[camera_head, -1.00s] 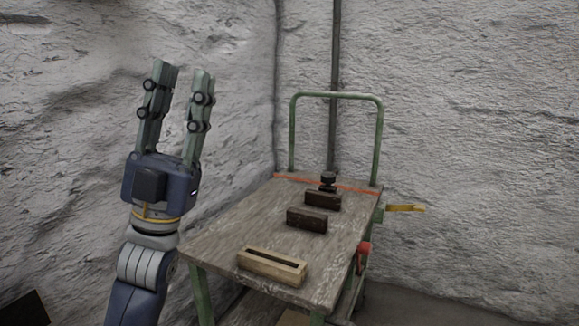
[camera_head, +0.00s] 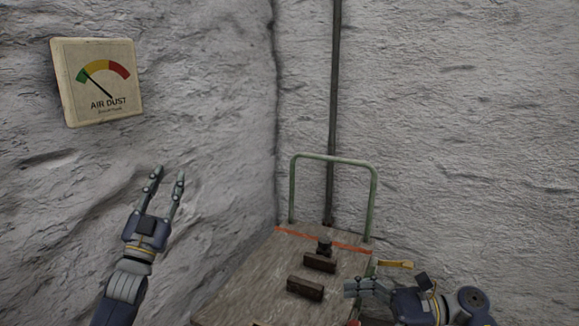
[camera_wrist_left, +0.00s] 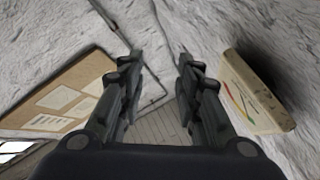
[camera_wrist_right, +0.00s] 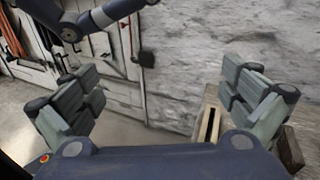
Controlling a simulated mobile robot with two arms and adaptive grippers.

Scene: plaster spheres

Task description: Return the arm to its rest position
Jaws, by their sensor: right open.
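My left gripper (camera_head: 167,176) is raised in front of the left wall, fingers pointing up. Its fingers are apart with nothing between them, as the left wrist view also shows (camera_wrist_left: 160,58). My right gripper (camera_head: 354,288) reaches in from the lower right, over the right side of the cart. In the right wrist view its fingers (camera_wrist_right: 146,82) are wide apart and the space between them is empty. A pale wooden piece with a dark slot (camera_wrist_right: 207,122) shows close to the right finger there.
A wooden-topped cart (camera_head: 246,285) with a green handle (camera_head: 373,200) stands in the corner. Two dark blocks (camera_head: 305,289) (camera_head: 319,263) and a dark knob (camera_head: 324,247) are on it. A yellow lever (camera_head: 394,264) sticks out right. An air dust gauge (camera_head: 103,78) hangs on the left wall.

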